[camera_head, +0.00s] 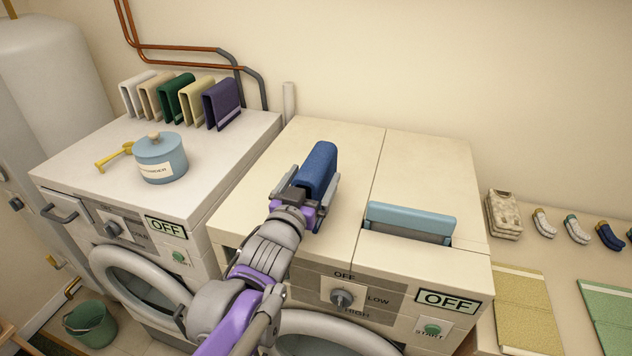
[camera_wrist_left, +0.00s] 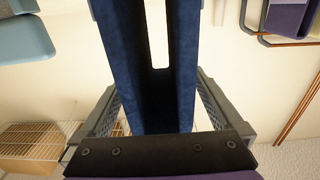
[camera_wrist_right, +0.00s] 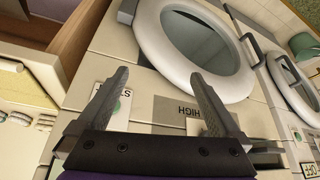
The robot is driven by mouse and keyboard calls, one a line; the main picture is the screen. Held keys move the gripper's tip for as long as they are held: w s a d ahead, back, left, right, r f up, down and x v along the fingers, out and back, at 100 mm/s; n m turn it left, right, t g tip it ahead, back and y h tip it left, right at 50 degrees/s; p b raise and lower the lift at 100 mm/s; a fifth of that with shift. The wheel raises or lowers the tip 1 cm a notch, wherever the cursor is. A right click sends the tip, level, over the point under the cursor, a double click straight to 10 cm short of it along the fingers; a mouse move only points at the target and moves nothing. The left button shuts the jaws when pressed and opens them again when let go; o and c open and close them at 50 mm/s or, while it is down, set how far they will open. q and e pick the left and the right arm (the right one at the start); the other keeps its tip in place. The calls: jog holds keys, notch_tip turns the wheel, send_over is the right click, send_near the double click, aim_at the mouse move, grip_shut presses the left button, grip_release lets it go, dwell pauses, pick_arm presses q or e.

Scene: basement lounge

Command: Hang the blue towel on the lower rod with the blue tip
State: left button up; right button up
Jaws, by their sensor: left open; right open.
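The folded blue towel (camera_head: 319,165) stands on the left part of the cream washing machine top. My left gripper (camera_head: 311,186) is at the towel's near end, with one finger on each side of it. In the left wrist view, the towel (camera_wrist_left: 131,75) fills the middle between the spread fingers (camera_wrist_left: 158,95), with its two layers and the gap between them showing. The left gripper is open. My right gripper (camera_wrist_right: 160,85) is open and empty, in front of the washing machine's front. No rod with a blue tip can be made out.
Several other folded towels (camera_head: 178,98) stand on the left machine's top (camera_head: 100,150), behind a blue pot (camera_head: 161,160) and a yellow scoop (camera_head: 114,157). A light-blue flap (camera_head: 410,222) stands up right of the gripper. Socks (camera_head: 577,230) and cloths (camera_head: 525,310) lie far right.

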pick_arm(q)
grip_shut()
dwell(0.4)
